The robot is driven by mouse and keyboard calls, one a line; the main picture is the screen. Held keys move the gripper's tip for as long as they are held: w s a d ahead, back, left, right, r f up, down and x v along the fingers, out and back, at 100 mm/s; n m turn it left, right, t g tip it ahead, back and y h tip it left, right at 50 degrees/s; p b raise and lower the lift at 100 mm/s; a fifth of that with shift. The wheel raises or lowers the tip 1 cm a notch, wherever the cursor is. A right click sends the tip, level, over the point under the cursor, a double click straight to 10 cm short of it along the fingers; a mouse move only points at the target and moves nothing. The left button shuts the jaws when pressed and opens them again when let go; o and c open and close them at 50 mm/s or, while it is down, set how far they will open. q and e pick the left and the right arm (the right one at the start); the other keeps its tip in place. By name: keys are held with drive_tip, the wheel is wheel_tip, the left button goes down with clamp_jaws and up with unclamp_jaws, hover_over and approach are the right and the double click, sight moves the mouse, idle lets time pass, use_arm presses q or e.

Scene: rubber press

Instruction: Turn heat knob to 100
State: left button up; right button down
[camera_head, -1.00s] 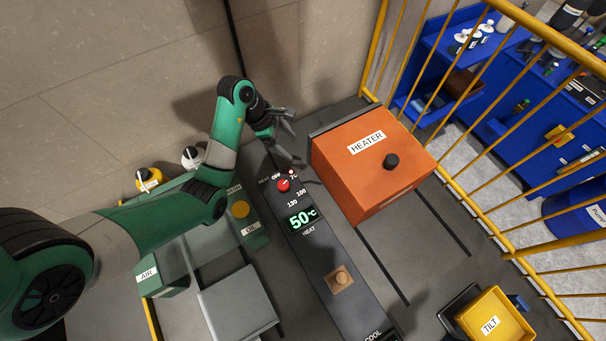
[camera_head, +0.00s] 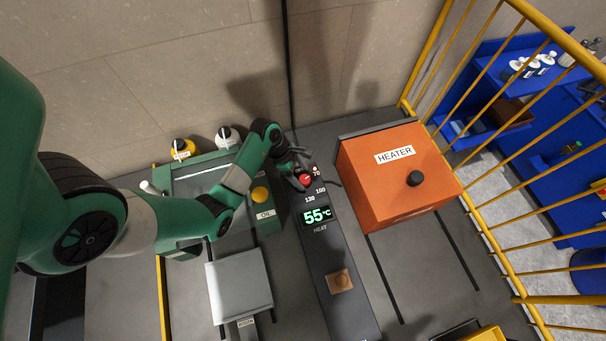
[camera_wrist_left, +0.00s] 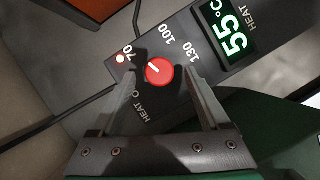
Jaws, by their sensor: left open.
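The red heat knob (camera_head: 306,179) sits at the top of the dark control panel (camera_head: 345,300). The knob also shows in the left wrist view (camera_wrist_left: 159,73), where its white mark points up-left, toward the 70 label. Labels 70, 100 and 130 stand around it, with a small lit lamp beside 70. The display (camera_head: 317,216) reads 55°C. My left gripper (camera_head: 318,176) is open over the knob. In the left wrist view its fingers (camera_wrist_left: 161,76) lie on either side of the knob; I cannot tell whether they touch it. My right gripper is out of view.
The orange heater box (camera_head: 390,205) stands close to the right of the panel. A yellow railing (camera_head: 500,190) runs along the right.

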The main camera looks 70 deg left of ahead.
use_arm(q)
drive_tip(key=shift+x, duration=0.8)
drive_tip(key=shift+w, duration=0.1)
clamp_jaws()
